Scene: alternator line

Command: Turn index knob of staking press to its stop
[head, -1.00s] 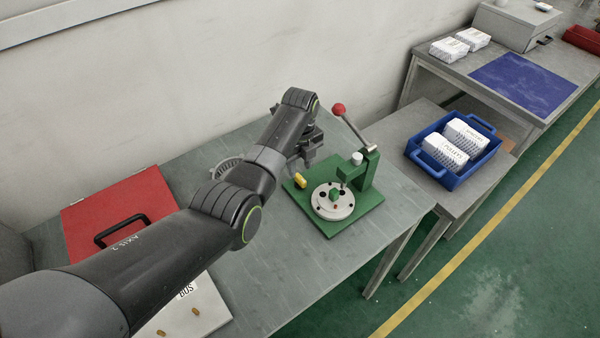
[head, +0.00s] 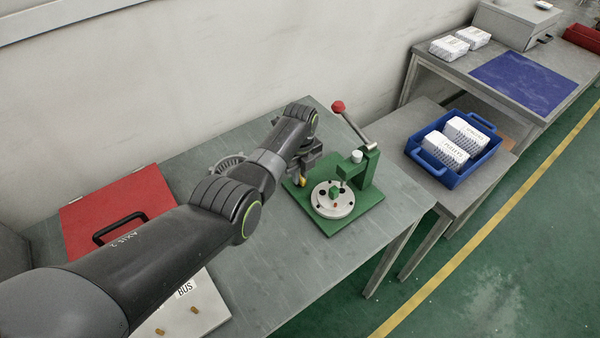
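The staking press stands on the grey table, with a green base plate (head: 358,208), a green upright (head: 368,172) and a lever with a red ball (head: 338,107) tilted up to the left. A pale round index plate (head: 345,209) with dark holes and a small green piece (head: 334,191) in its middle sits on the base. A small yellow knob (head: 301,182) is at the base's left corner, partly hidden by my gripper. My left gripper (head: 300,180) points down at the yellow knob, its fingertips at or around it. Whether they grip it is too small to tell.
A red case (head: 140,190) with a black handle and a white board marked BUS (head: 210,312) lie on the left. A grey ribbed round part (head: 228,163) is behind my arm. A blue crate (head: 455,178) with white boxes stands on the right table. The table front is clear.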

